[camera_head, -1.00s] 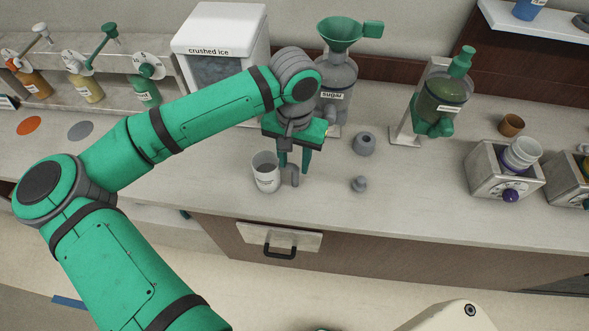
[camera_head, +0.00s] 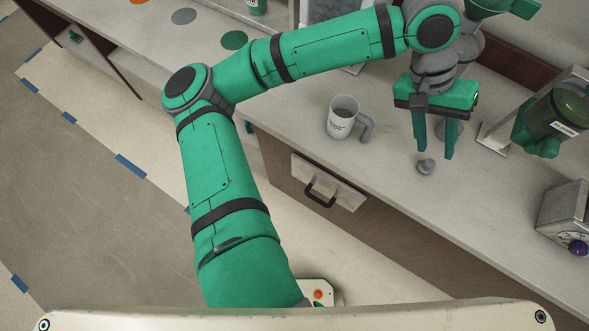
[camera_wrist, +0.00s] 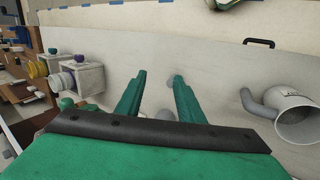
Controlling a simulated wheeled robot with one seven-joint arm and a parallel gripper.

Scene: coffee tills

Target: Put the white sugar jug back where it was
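The white sugar jug (camera_head: 341,118), a white cup with a dark printed label and a grey handle, stands upright on the counter in the head view. Its handle points right, toward my gripper. The jug also shows at the right edge of the wrist view (camera_wrist: 300,118), seen from above. My gripper (camera_head: 436,150) is to the right of the jug, apart from it, with its two green fingers pointing down. The fingers are spread, and in the wrist view the gripper (camera_wrist: 158,78) is open and holds nothing. The jug's label is too small to read.
A small grey knob-shaped piece (camera_head: 426,167) stands on the counter by my fingertips. A green dispenser (camera_head: 553,122) stands at the right, a metal box (camera_head: 565,220) nearer the front. Orange, grey (camera_head: 184,16) and green (camera_head: 234,40) discs lie on the counter at the left.

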